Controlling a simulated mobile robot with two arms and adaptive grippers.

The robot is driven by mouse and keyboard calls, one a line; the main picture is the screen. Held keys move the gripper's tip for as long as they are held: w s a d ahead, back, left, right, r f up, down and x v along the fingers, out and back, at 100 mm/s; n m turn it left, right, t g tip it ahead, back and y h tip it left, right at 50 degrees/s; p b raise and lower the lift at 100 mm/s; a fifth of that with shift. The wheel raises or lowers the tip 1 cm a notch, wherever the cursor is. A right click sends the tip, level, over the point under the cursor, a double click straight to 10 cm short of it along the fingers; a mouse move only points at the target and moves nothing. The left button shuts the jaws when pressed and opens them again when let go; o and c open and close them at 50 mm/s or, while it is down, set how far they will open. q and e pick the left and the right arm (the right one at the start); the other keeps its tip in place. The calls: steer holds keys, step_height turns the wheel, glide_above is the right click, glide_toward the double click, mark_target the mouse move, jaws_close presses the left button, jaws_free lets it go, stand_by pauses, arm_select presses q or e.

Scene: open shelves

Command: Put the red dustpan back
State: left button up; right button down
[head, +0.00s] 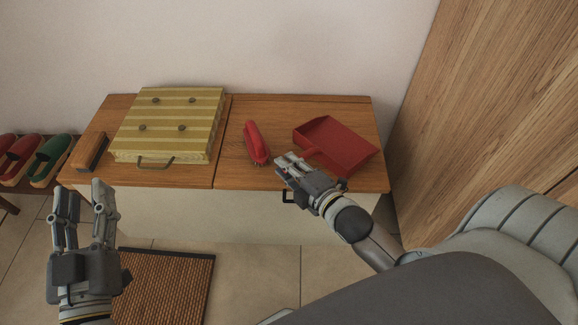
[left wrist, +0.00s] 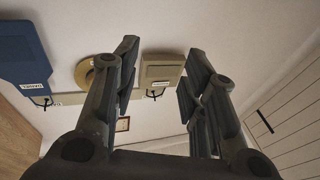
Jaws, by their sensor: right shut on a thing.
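The red dustpan (head: 342,146) is at the right end of the wooden cabinet top (head: 235,178), with its pan toward the back right and its handle toward the front left. My right gripper (head: 284,166) is shut on the dustpan's handle, near the front edge of the top. The fingers hide part of the handle. I cannot tell whether the pan rests on the wood or is just above it. My left gripper (head: 86,190) is open and empty, in front of the cabinet's left end. Its open fingers also show in the left wrist view (left wrist: 160,62).
A striped yellow-green box (head: 170,122) and a wooden brush (head: 89,151) are further left. Slippers (head: 50,157) sit on a low shelf. A wooden panel (head: 480,110) bounds the right side. A woven mat (head: 165,285) lies on the floor.

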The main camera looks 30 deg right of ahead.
steer(key=c, duration=1.8)
jaws_free()
steer(key=shift+f, duration=0.15)
steer(key=o, duration=0.4)
steer(key=shift+o, duration=0.2)
